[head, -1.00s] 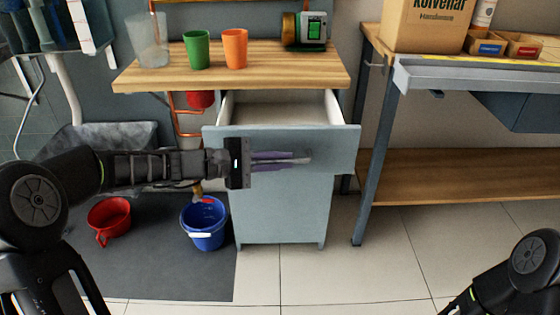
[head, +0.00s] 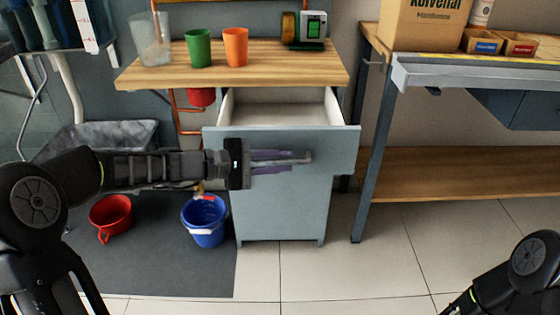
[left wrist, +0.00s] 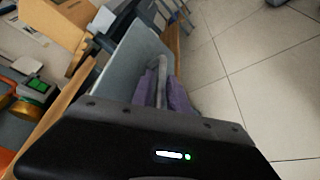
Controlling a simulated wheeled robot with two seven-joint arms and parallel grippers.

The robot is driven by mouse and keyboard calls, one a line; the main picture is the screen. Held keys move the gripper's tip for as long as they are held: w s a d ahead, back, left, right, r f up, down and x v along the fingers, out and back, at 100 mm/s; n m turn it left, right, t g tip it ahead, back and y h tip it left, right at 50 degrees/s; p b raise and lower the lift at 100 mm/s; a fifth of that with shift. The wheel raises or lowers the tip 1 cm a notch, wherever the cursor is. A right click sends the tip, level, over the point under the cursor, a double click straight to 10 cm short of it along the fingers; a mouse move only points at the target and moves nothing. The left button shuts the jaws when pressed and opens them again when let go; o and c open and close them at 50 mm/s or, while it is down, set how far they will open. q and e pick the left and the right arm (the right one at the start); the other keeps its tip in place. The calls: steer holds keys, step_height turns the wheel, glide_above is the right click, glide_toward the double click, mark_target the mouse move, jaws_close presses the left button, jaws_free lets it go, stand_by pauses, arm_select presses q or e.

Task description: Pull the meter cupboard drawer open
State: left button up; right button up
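The meter cupboard (head: 283,205) is a grey-blue cabinet under a wooden top. Its drawer (head: 335,140) stands out from the cabinet, and its pale, empty-looking inside shows behind the front. My left gripper (head: 275,161) is in front of the drawer face, its purple fingers above and below the grey bar handle (head: 304,158). In the left wrist view the handle (left wrist: 161,80) lies between the two purple fingers (left wrist: 163,97), which look closed on it. The drawer front (left wrist: 137,60) shows beside them. My right arm shows at the lower right; its gripper is out of view.
A clear cup (head: 152,45), a green cup (head: 198,48), an orange cup (head: 235,47) and a device (head: 306,30) stand on the wooden top (head: 290,72). A blue bucket (head: 205,222) and red pot (head: 110,217) are on the floor. A workbench (head: 480,78) stands right.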

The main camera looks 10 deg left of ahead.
arm_select(q)
steer(key=p+v, duration=0.1)
steer(key=v, duration=0.5)
steer(key=shift+s+a+r+p, duration=0.15)
steer(key=shift+a+p, duration=0.15)
steer(key=shift+p, duration=0.05)
steer(key=shift+s+a, duration=0.3)
steer(key=shift+a, duration=0.1)
